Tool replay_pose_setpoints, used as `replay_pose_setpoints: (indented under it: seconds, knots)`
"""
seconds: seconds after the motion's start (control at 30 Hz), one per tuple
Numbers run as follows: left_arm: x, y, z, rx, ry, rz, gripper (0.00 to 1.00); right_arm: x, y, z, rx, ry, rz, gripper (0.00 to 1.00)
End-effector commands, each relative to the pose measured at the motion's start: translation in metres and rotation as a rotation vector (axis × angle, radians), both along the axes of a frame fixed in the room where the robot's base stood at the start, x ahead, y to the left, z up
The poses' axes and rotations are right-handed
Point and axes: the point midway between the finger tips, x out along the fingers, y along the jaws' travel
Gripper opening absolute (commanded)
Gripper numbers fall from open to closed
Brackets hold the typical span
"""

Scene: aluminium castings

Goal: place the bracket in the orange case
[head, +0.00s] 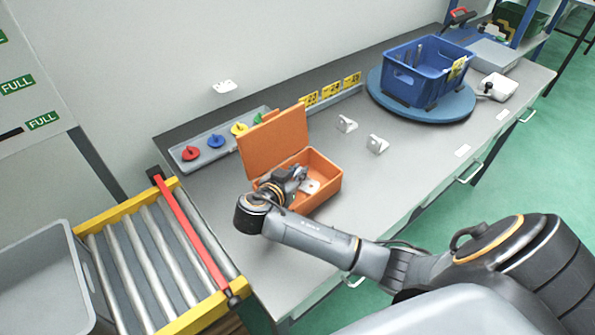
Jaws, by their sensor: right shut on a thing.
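The orange case (327,187) stands open on the grey bench, its lid (272,140) raised at the back left. My right gripper (301,180) reaches down inside the case. It is shut on a pale metal bracket (312,187), which shows beside the fingers low in the case. The fingers hide part of the bracket, so I cannot tell whether it touches the case floor. Two similar pale brackets, one nearer the back (346,124) and one nearer the front (377,145), stand on the bench right of the case. My left gripper is out of view.
A blue crate (405,82) sits on a round blue turntable (450,108) at the right. A grey tray (178,155) with coloured knobs lies behind the lid. A roller conveyor (150,262) with a red bar stands at the left.

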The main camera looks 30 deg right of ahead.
Motion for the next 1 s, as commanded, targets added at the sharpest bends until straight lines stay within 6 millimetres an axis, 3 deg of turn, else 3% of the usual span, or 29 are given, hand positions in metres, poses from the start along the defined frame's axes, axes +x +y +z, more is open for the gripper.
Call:
replay_pose_setpoints:
  seconds: [0.1, 0.47, 1.0]
  knots:
    - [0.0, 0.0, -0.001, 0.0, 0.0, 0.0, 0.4, 0.0, 0.0, -0.001, 0.001, 0.0, 0.0, 0.2]
    - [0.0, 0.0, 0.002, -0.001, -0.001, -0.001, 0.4, -0.001, 0.001, 0.003, 0.0, 0.001, 0.0, 0.2]
    - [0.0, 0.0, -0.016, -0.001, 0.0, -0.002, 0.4, -0.047, 0.083, 0.039, 0.003, 0.0, 0.001, 0.2]
